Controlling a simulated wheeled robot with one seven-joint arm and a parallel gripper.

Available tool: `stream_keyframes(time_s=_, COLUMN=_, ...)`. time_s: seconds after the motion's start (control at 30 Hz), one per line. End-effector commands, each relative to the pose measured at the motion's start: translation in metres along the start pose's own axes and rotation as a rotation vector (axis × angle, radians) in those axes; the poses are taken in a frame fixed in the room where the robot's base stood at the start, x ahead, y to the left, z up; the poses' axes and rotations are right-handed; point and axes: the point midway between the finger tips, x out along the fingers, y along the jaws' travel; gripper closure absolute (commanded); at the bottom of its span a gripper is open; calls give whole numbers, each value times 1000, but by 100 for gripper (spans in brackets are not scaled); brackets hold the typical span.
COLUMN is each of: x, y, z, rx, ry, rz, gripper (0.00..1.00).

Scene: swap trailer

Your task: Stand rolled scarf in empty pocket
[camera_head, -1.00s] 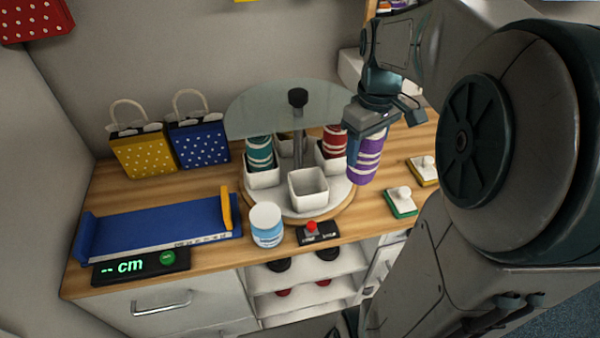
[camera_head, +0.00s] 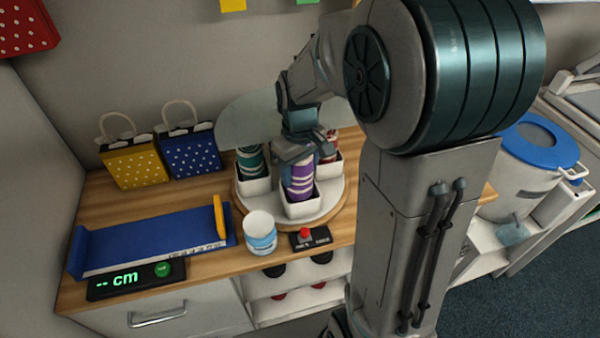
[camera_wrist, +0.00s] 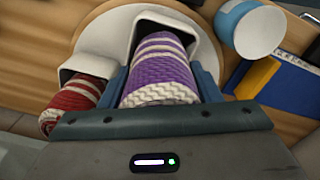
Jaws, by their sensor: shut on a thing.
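The purple rolled scarf with white stripes (camera_head: 299,181) is upright in my gripper (camera_head: 297,158), at the front white pocket (camera_head: 301,209) of the round carousel (camera_head: 325,213). Its lower end is inside that pocket's opening. The wrist view shows the jaws (camera_wrist: 168,92) shut on either side of the scarf (camera_wrist: 160,72), with the white pocket (camera_wrist: 152,18) around its far end. Whether the scarf touches the pocket's floor is hidden. A teal scarf (camera_head: 249,161) stands in the left pocket (camera_head: 256,188). A red scarf (camera_head: 330,143) stands in the right pocket (camera_head: 330,168), partly hidden.
A white and blue jar (camera_head: 260,234) and a red-button box (camera_head: 305,237) stand close in front of the carousel. A blue measuring tray (camera_head: 150,242) lies to the left. Yellow (camera_head: 133,167) and blue gift bags (camera_head: 191,155) stand behind.

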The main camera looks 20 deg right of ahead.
Motion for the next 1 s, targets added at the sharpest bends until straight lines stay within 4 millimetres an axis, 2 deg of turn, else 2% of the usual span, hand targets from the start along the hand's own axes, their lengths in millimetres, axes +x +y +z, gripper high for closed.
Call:
stream_keyframes(time_s=0.1, x=15, y=0, z=0, rx=0, ry=-3, rz=-1, gripper=67)
stream_keyframes(time_s=0.17, x=19, y=0, z=0, rx=0, ry=-1, rz=0, gripper=67)
stream_keyframes(time_s=0.93, x=32, y=0, z=0, rx=0, ry=0, rz=0, gripper=67)
stream_keyframes(time_s=0.97, x=32, y=0, z=0, rx=0, ry=0, rz=0, gripper=35)
stream_keyframes(time_s=1.0, x=32, y=0, z=0, rx=0, ry=0, rz=0, gripper=23)
